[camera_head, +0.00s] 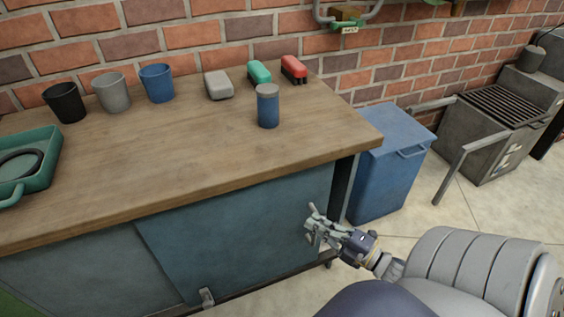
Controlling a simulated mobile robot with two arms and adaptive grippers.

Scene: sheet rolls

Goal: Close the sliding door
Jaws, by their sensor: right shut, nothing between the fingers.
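The blue sliding door (235,240) forms the right part of the cabinet front below the wooden workbench. A darker grey-blue panel (85,270) lies to its left, and their edges meet or overlap. A small metal fitting (207,297) sits at the door's lower edge. My right gripper (311,226) is shut and empty in front of the door's right end. I cannot tell whether its fingers touch the door. The cabinet's lower left runs out of the picture. My left gripper is not in view.
A blue bin (390,165) stands right of the bench, near my right arm. A grey grill-like unit (500,125) stands farther right. Pale floor lies between.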

